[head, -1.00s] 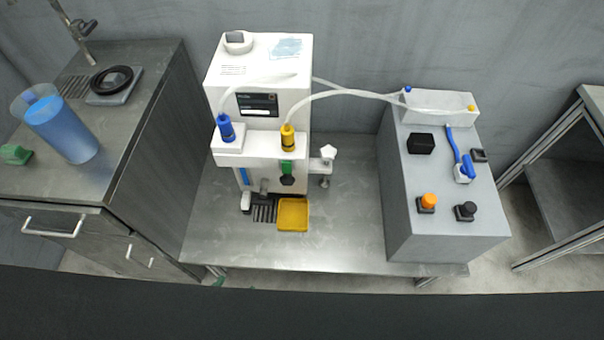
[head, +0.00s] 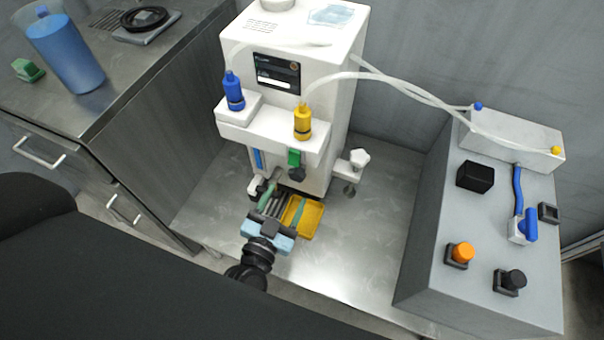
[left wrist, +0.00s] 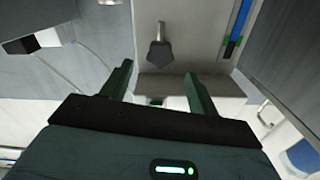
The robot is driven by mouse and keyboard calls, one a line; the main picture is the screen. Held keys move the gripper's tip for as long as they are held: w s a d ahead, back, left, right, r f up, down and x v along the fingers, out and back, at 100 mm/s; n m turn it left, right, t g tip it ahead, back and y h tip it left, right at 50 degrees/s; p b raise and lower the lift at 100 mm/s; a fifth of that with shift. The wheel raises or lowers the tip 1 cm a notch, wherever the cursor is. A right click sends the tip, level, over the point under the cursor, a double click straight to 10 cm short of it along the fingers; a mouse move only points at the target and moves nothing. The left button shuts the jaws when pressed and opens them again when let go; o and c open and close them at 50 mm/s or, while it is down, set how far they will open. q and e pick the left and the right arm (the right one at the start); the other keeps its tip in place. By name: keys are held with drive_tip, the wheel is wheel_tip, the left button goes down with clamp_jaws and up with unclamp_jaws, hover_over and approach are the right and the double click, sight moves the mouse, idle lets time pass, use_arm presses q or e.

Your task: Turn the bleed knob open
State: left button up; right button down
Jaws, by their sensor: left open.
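The white machine (head: 340,60) stands on the metal table. A small black knob (head: 297,173) sits low on its front, under a green block (head: 294,157). A white star-shaped knob (head: 360,158) is on a bracket at its right side. No label tells which is the bleed knob. My left gripper (head: 283,202) is open and empty, below the machine's front, over the drip grille and yellow tray. In the left wrist view a dark knob (left wrist: 160,54) on a metal stem shows beyond the parted fingers (left wrist: 157,90), apart from them. My right gripper is not in view.
The yellow tray (head: 313,217) lies under my left gripper. Blue (head: 234,94) and yellow (head: 303,123) fittings stand on the machine, with clear hoses running right to a grey control box (head: 425,240). The table between machine and box is clear. A blue-filled jug (head: 72,55) stands at left.

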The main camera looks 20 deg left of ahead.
sight(296, 177)
use_arm(q)
drive_tip(key=shift+w+d+b, duration=0.1)
drive_tip(key=shift+w+b, duration=0.25)
drive_tip(key=shift+w, duration=3.55)
drive_tip(key=c, duration=1)
